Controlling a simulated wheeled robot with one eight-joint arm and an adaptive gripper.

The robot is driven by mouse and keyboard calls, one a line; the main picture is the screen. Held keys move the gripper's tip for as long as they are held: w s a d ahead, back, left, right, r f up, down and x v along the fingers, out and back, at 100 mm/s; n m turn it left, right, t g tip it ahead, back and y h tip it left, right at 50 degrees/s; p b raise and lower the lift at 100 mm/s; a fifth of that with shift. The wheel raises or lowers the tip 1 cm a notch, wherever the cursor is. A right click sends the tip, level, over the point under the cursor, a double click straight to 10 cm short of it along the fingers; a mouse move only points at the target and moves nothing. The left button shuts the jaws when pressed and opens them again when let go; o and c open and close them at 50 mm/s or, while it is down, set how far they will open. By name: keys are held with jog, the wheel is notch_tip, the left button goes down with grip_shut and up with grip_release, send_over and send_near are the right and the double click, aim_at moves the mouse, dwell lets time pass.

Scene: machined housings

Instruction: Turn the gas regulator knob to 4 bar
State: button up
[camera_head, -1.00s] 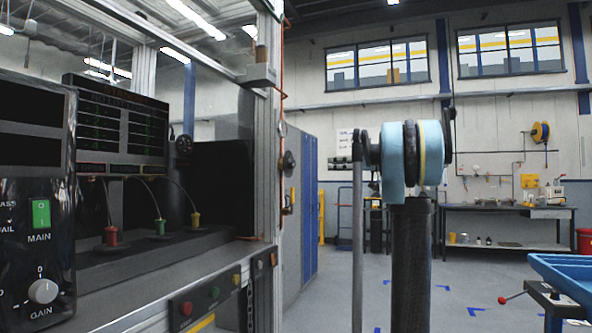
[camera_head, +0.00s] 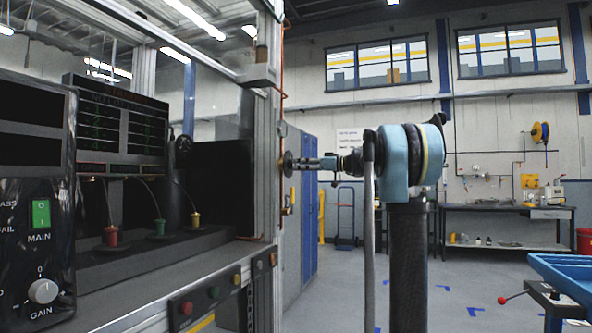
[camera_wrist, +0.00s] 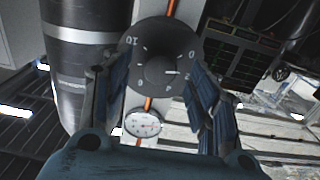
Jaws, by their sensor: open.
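The regulator knob (camera_wrist: 157,60) is a dark round dial in the wrist view, with pale numerals around its face. A short white mark points right, close to the 2; the 4 is at the lower right. My gripper (camera_wrist: 155,82) is open, with one blue-and-black finger on each side of the knob in this view; I cannot tell whether they touch it. A round white gauge (camera_wrist: 142,123) is below the knob. In the head view, my gripper (camera_head: 312,162) points left at the knob (camera_head: 288,164) on the metal post.
The metal frame post (camera_head: 265,190) carries an orange line. A test bench with a control panel (camera_head: 40,205) and buttons stands at the left. Blue lockers (camera_head: 310,215) are behind my gripper. A workbench (camera_head: 508,212) is at the back right, with open floor before it.

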aim_at(292, 164)
jog(key=shift+x, duration=1.4)
jog(key=c, duration=1.1)
jog(key=shift+m, duration=7.6)
jog(key=shift+s, duration=0.1)
